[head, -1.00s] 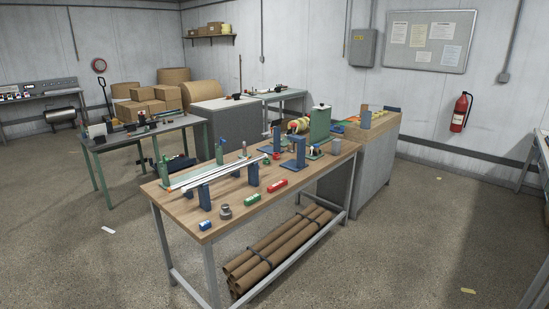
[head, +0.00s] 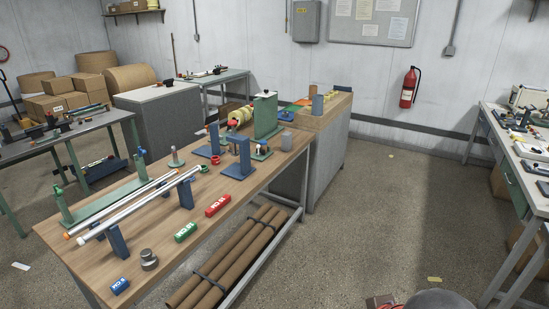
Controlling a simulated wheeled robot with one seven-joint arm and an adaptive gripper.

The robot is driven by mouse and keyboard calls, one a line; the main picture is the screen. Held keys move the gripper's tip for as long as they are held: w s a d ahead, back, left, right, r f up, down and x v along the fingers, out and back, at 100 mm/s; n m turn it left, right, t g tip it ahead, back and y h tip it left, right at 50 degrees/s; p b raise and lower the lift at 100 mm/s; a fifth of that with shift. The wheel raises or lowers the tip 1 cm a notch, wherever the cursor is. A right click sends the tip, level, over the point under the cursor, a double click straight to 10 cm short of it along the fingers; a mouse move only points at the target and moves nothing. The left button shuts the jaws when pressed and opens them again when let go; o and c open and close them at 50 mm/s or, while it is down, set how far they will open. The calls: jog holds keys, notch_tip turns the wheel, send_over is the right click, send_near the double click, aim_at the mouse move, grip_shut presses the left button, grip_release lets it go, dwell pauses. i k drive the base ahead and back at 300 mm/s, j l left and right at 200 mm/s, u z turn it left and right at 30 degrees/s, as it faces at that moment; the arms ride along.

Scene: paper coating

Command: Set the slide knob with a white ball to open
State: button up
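I cannot make out for certain a slide knob with a white ball. A small device with a pale round top (head: 264,147) sits on the wooden workbench (head: 150,244), right of a blue stand (head: 239,160). A green upright plate (head: 266,117) with a small white piece on top stands at the bench's far end. Both are too small here to tell whether they carry a slide knob or its setting. My gripper is not in view.
Long rods (head: 140,205) on stands, red (head: 217,205) and green (head: 186,231) blocks and a metal cylinder (head: 149,259) occupy the near bench. Cardboard tubes (head: 228,258) lie beneath. A cluttered bench (head: 540,205) stands right. Open floor (head: 385,225) lies between.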

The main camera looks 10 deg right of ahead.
aim_at(259, 152)
jog(key=i+l+u, duration=0.3)
jog(key=i+l, duration=0.2)
jog(key=i, duration=0.2)
jog(key=i+l, duration=0.15)
jog(key=i, duration=0.75)
jog(key=i+l, duration=0.15)
jog(key=i, duration=0.7)
jog(key=i+l, duration=0.15)
jog(key=i, duration=0.75)
